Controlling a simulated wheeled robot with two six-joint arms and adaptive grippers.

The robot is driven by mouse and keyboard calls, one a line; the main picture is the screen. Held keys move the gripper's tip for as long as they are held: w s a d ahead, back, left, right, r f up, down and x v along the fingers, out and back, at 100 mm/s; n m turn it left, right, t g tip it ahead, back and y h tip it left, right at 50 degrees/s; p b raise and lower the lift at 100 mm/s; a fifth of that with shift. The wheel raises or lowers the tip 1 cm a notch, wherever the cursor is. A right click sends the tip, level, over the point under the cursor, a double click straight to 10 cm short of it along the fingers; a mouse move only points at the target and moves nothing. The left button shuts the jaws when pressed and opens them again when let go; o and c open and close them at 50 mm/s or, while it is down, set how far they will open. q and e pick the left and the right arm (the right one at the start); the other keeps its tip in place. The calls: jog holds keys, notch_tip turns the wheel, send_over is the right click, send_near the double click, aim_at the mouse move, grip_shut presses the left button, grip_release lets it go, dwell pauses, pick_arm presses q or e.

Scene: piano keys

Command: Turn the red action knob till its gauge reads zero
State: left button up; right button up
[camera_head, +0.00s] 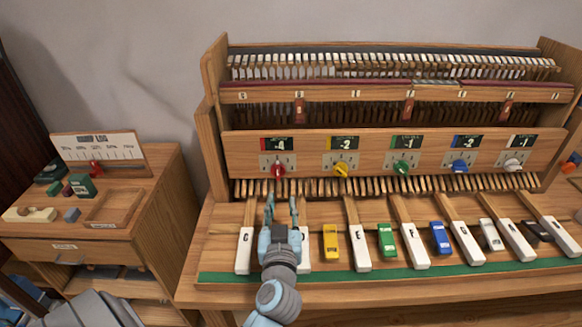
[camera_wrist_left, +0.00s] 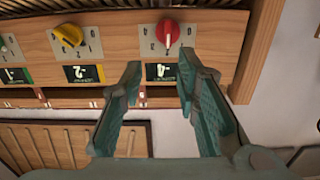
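The red action knob (camera_head: 278,170) is at the left end of a row of knobs on the wooden panel. Its gauge (camera_head: 278,144) above it reads -4 beside a red strip. My left gripper (camera_head: 281,205) is open and empty, just below the red knob and apart from it. In the left wrist view, which is upside down, the red knob (camera_wrist_left: 167,34) with its white pointer line lies ahead of my left gripper's (camera_wrist_left: 160,68) spread fingers, and the gauge (camera_wrist_left: 161,72) shows between the fingertips. My right gripper is not in view.
The yellow (camera_head: 341,170), green (camera_head: 402,168), blue (camera_head: 460,166) and white (camera_head: 513,164) knobs continue to the right. Lettered keys and coloured blocks, such as a yellow block (camera_head: 330,241), lie below. A wooden cabinet (camera_head: 150,225) with small parts stands left.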

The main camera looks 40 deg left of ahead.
pick_arm(q)
send_near(278, 170)
jog(key=a, duration=0.1)
jog(key=x, duration=0.5)
jog(key=d+x, duration=0.1)
jog(key=x, duration=0.2)
jog(key=shift+w+f, duration=0.25)
jog(key=shift+w, duration=0.1)
jog(key=shift+a, duration=0.15)
jog(key=shift+s+r, duration=0.25)
jog(key=shift+r, duration=0.05)
jog(key=shift+c, duration=1.3)
jog(key=shift+w+f, duration=0.1)
jog(key=c, duration=0.3)
grip_shut()
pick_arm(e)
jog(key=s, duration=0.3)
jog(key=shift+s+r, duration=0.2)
